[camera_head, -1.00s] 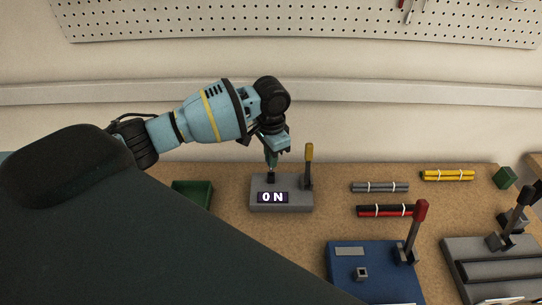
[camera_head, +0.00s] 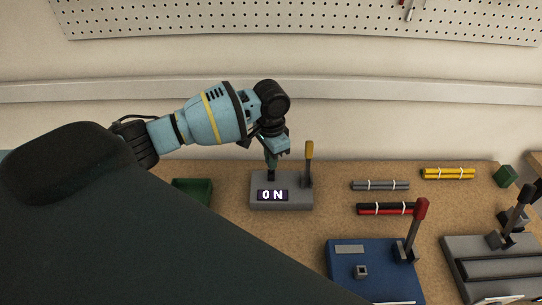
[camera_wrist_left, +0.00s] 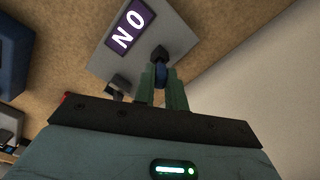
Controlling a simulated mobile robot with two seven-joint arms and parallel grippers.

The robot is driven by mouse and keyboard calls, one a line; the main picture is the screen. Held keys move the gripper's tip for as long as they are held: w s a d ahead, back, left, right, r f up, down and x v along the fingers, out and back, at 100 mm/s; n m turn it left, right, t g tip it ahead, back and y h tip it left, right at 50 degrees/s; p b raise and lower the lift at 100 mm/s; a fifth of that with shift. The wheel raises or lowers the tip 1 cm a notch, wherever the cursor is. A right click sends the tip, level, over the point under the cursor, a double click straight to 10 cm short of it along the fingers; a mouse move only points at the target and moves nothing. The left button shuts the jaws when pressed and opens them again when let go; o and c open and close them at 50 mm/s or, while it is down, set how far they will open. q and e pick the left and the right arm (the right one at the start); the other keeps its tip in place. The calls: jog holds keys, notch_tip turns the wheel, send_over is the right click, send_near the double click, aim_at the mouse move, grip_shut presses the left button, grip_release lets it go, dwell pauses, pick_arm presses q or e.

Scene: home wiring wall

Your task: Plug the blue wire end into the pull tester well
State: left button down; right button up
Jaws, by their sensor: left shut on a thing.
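The pull tester is a grey box (camera_head: 284,204) with a lit "ON" display and a yellow-handled lever (camera_head: 308,164), standing on the workbench. Its dark well (camera_head: 271,176) is on the top. My left gripper (camera_head: 271,163) points down right over the well. In the left wrist view my left gripper (camera_wrist_left: 161,88) is shut on the blue wire end (camera_wrist_left: 161,75), with a bit of blue between its green fingers. The fingertips are against or just above the dark well (camera_wrist_left: 159,54); I cannot tell how deep the wire end sits. My right gripper is not in view.
A green bin (camera_head: 193,190) stands left of the tester. Bundles of grey (camera_head: 380,186), red and black (camera_head: 386,209), and yellow rods (camera_head: 448,174) lie to the right. A blue device with a red-handled lever (camera_head: 370,272) and a grey device (camera_head: 495,268) stand nearer at right.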

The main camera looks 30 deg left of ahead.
pick_arm(q)
jog(key=shift+f, duration=1)
jog(key=c, duration=1.4)
grip_release()
jog(key=shift+o, duration=0.2)
jog(key=shift+r, duration=3.95)
jog(key=shift+f, duration=0.1)
